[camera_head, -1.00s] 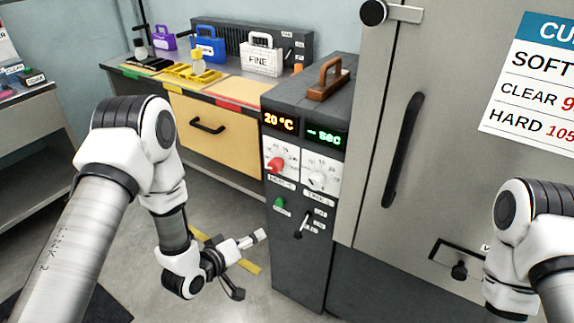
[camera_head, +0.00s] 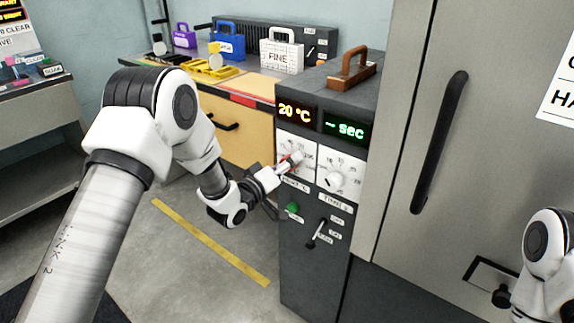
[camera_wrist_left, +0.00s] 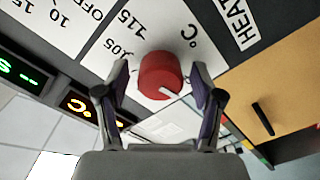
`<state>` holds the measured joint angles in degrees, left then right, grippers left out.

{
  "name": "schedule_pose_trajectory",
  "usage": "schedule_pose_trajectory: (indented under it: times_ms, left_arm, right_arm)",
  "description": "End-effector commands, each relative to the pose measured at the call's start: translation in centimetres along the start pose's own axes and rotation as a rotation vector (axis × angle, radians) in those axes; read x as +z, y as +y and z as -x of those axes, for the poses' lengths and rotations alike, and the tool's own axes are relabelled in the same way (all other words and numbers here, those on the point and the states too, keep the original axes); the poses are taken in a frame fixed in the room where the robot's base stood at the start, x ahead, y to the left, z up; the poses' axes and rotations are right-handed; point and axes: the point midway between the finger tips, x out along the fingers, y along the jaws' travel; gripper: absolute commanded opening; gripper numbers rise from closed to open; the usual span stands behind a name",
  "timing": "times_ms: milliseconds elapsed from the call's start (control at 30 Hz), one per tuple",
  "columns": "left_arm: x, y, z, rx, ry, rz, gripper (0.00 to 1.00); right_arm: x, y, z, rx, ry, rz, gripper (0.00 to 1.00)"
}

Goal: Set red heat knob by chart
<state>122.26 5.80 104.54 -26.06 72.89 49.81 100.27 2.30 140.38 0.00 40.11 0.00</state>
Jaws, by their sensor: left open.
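The red heat knob (camera_wrist_left: 161,75) shows in the left wrist view, on a white dial plate with numbers such as 105 and 115. In the head view only a bit of its red shows behind the gripper. My left gripper (camera_head: 290,163) is open, with its fingers on either side of the knob; I cannot tell if they touch it. The orange display (camera_head: 295,112) above reads 20 °C. The chart (camera_head: 558,95) on the cabinet door is cut off at the right edge, with only a few letters showing. My right gripper is out of view; only part of that arm shows.
Beside the heat dial are a white timer knob (camera_head: 334,180) and a green display (camera_head: 346,127) reading "-- sec". Below are a green button (camera_head: 292,208) and a black lever (camera_head: 317,234). The tall door has a black handle (camera_head: 438,142). A brown handle (camera_head: 352,72) tops the control box.

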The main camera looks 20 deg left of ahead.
Motion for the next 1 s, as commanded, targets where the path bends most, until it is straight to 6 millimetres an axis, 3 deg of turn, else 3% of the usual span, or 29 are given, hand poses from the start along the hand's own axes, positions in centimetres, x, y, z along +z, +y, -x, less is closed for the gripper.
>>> schedule_pose_trajectory:
  times_ms: [167,367,733,1000]
  left_arm:
    - [0.03,-0.03,-0.04,-0.001,-0.001,0.001,0.67]
    - [0.04,-0.03,-0.02,-0.001,-0.001,0.000,0.07]
    - [0.04,-0.03,-0.02,-0.001,-0.001,-0.024,0.07]
    - [0.06,-0.01,-0.02,-0.001,-0.001,-0.147,0.07]
  right_arm:
    - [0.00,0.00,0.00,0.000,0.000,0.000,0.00]
    - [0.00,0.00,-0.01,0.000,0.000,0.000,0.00]
    - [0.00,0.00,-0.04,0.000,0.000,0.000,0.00]
    - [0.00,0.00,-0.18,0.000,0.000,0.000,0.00]
